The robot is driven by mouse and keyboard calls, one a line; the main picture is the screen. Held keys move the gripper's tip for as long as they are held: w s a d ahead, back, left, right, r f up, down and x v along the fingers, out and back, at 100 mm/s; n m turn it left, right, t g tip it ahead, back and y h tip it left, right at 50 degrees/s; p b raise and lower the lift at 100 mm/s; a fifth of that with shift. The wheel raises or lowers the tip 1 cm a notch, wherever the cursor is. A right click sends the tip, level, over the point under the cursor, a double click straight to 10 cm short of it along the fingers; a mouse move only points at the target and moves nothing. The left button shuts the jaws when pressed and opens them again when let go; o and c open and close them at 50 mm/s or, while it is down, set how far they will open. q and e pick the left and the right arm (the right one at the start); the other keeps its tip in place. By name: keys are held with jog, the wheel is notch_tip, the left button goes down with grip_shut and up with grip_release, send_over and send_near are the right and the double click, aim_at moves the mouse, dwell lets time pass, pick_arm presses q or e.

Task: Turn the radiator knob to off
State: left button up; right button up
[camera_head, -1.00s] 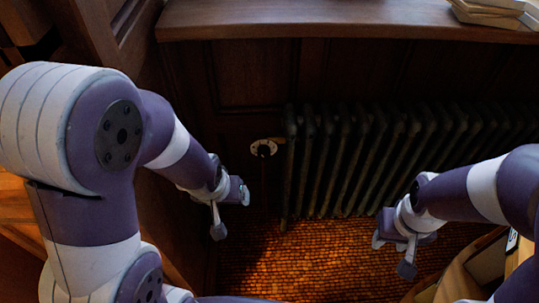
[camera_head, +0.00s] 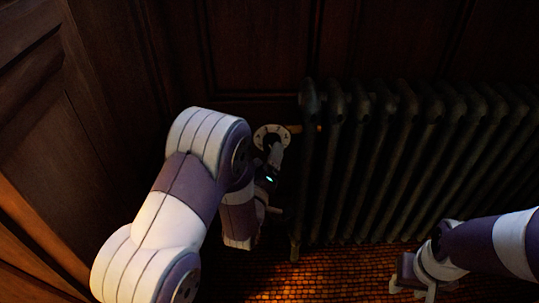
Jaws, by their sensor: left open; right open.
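The radiator knob (camera_head: 263,133) is a round pale dial with dark marks on the wall at the radiator's left end. My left gripper (camera_head: 274,153) is open in front of the knob's lower part and covers some of it. I cannot tell whether its fingers touch the knob or are around it. The knob's setting is not readable. My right gripper (camera_head: 411,279) is open and empty, low at the right, above the floor and apart from the radiator.
The dark ribbed radiator (camera_head: 390,165) runs along the wall to the right. A wooden panelled wall (camera_head: 60,130) closes the left side. The tiled floor (camera_head: 325,275) is clear between my arms.

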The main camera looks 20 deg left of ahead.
aim_at(270, 149)
pick_arm(q)
jog(key=w, duration=0.3)
jog(key=shift+w, duration=0.4)
jog(key=c, duration=1)
jog(key=shift+c, duration=0.2)
